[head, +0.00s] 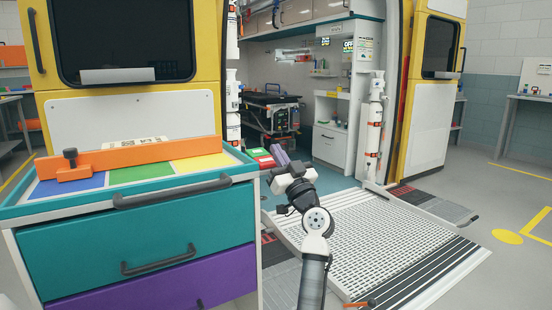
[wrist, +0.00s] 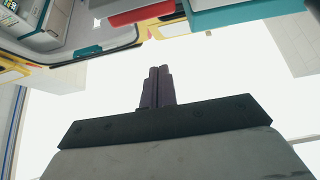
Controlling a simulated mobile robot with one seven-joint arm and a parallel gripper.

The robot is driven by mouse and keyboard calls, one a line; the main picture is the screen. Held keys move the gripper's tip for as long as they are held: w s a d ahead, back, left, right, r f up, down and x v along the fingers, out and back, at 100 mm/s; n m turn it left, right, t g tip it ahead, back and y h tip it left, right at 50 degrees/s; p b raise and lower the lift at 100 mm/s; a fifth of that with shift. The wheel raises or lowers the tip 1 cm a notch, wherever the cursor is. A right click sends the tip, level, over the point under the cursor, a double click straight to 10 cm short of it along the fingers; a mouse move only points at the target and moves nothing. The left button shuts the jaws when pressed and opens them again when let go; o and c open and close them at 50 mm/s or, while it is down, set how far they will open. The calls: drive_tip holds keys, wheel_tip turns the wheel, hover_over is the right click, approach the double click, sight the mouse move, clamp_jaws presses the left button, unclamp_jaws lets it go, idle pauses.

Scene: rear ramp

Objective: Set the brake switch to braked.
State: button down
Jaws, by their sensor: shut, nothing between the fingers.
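My gripper (head: 280,154) is in the middle of the head view, beside the right end of the drawer cart and in front of the open vehicle. Its purple fingers are together with nothing between them; they also show shut in the wrist view (wrist: 158,70). I cannot pick out a brake switch for certain in either view. A wheeled stretcher (head: 271,103) stands inside the vehicle, well beyond my gripper, and its small parts are too small to tell. A small display reading OFF (head: 348,46) is on the vehicle's inner right side.
A teal and purple drawer cart (head: 150,235) fills the left front, with an orange bar (head: 140,153) on top. A red box (head: 262,159) is close by my gripper. A perforated ramp (head: 375,235) leads to the doorway. A white cylinder (head: 375,125) stands right of the opening. Floor at right is clear.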

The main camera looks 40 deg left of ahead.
drive_tip(key=v, duration=0.9)
drive_tip(key=shift+f, duration=0.2)
drive_tip(key=shift+w, duration=0.1)
